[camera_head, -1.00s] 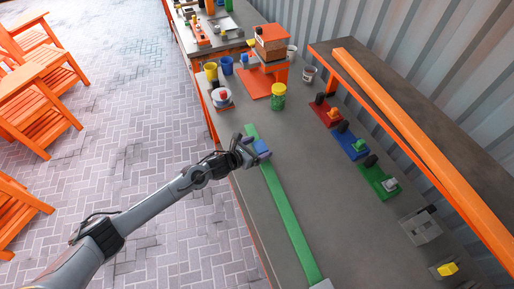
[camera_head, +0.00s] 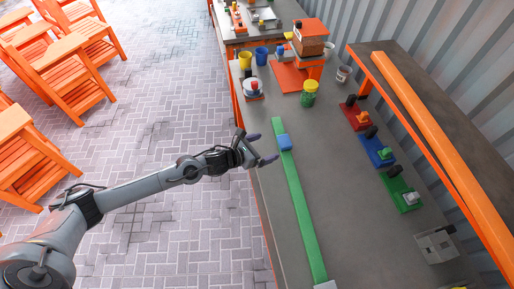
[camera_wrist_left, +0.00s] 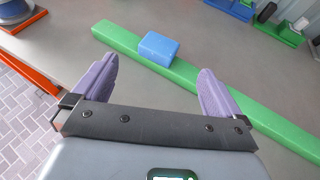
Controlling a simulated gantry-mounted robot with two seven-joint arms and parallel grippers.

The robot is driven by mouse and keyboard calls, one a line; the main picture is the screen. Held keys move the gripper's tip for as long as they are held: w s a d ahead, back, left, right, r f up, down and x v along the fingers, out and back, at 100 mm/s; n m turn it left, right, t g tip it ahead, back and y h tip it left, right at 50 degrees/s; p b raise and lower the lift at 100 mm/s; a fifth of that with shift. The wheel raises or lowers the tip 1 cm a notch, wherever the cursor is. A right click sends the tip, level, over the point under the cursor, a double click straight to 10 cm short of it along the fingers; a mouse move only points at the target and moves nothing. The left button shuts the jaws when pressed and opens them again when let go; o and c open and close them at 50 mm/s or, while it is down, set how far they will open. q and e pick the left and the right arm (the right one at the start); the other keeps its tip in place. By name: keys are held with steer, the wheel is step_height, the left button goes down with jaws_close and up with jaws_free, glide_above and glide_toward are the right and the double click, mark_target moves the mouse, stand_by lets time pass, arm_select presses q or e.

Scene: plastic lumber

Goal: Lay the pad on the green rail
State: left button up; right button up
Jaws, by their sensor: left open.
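The green rail (camera_head: 297,205) is a long bar lying lengthwise on the grey workbench. The blue pad (camera_head: 285,142) rests on top of the rail near its far end. In the left wrist view the pad (camera_wrist_left: 158,48) lies on the rail (camera_wrist_left: 225,87), slightly turned against the rail's length and reaching about across its width. My left gripper (camera_head: 264,148) is open and empty, just left of the pad and apart from it. Its two purple fingers (camera_wrist_left: 155,85) show in the left wrist view with the pad beyond them. My right gripper is not in view.
Red, blue and green plates with fittings (camera_head: 378,150) stand along the right side of the bench (camera_head: 345,215). A green jar with a yellow lid (camera_head: 309,93) and cups stand at the far end. An orange beam (camera_head: 440,130) lies on the raised shelf.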

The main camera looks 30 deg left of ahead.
arm_select(q)
steer(key=s+d+n, duration=0.1)
steer(key=s+n, duration=0.1)
steer(key=s+d+n, duration=0.1)
steer(key=s+n, duration=0.1)
steer(key=n, duration=0.1)
steer(key=s+d+n+y, duration=0.1)
steer(key=s+n, duration=0.1)
steer(key=shift+s+d+f+n, duration=0.15)
steer(key=shift+s+d+n, duration=0.05)
steer(key=shift+d+n, duration=0.15)
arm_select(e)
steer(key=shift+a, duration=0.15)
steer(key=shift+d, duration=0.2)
arm_select(q)
steer(key=s+a+f+n+g+y, duration=0.1)
steer(key=s+n+g+y, duration=0.3)
steer(key=s+n, duration=2)
steer(key=n+g, duration=0.4)
steer(key=n, duration=0.3)
steer(key=shift+s+a+g, duration=0.25)
steer(key=shift+a+g, duration=0.05)
steer(key=shift+a, duration=0.05)
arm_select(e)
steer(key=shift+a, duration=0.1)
